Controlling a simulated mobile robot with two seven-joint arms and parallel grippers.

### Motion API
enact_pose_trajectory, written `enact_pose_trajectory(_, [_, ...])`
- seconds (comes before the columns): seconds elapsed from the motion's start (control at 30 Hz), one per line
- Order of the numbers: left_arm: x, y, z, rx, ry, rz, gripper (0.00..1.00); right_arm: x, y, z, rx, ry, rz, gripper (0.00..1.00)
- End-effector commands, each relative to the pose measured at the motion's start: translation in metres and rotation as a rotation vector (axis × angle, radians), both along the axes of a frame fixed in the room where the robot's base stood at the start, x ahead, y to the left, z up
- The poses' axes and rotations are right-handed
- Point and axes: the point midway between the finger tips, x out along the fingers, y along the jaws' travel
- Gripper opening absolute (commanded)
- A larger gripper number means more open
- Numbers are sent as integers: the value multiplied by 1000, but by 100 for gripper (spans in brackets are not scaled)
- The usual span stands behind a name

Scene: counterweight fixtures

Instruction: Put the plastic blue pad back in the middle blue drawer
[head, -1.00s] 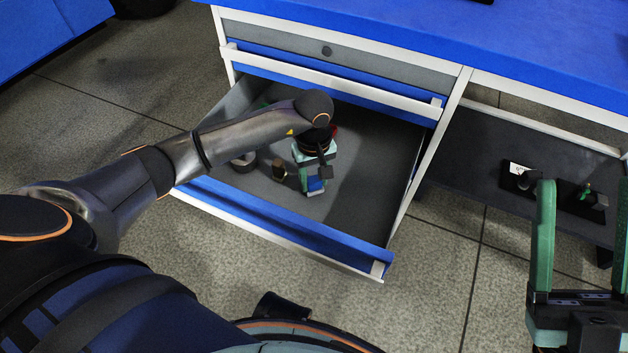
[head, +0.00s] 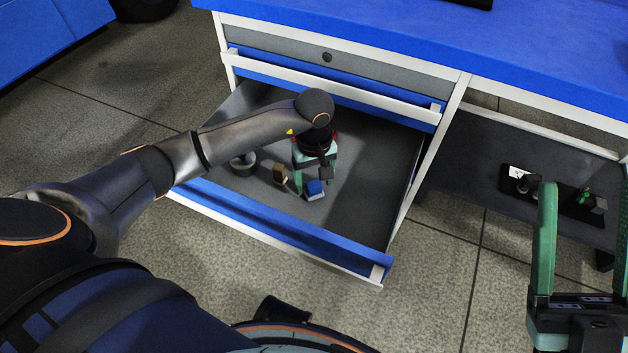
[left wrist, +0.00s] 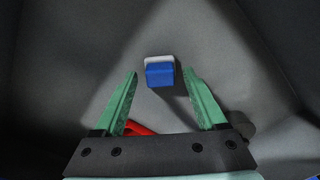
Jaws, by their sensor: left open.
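The blue pad (head: 314,188), blue with a pale part, lies on the grey floor of the open drawer (head: 350,215). It also shows in the left wrist view (left wrist: 160,74), a little beyond the fingertips and between their lines. My left gripper (head: 313,180) reaches down into the drawer, open, with nothing between its green fingers (left wrist: 160,82). The pad looks apart from both fingers. My right gripper (head: 586,187) is at the right edge, open and empty, outside the drawer.
A small brown item (head: 280,173) and a round grey item (head: 243,160) lie in the drawer left of the pad. Part of a red thing (left wrist: 138,128) shows by the left finger. The drawer above (head: 330,78) is slightly out. The drawer's right side is clear.

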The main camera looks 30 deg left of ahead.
Motion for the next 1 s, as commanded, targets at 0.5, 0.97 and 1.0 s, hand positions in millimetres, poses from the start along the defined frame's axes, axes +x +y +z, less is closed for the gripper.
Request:
enact_pose_trajectory(0.5, [0, 0, 101, 1, -2, 0, 74, -3, -4, 42, -3, -36, -15, 68])
enact_pose_trajectory(0.97, [0, 0, 109, 1, 1, 1, 74, -1, -6, 43, -2, -34, -28, 68])
enact_pose_trajectory(1.0, [0, 0, 108, 1, 1, 1, 74, -1, -6, 43, -2, -34, -28, 68])
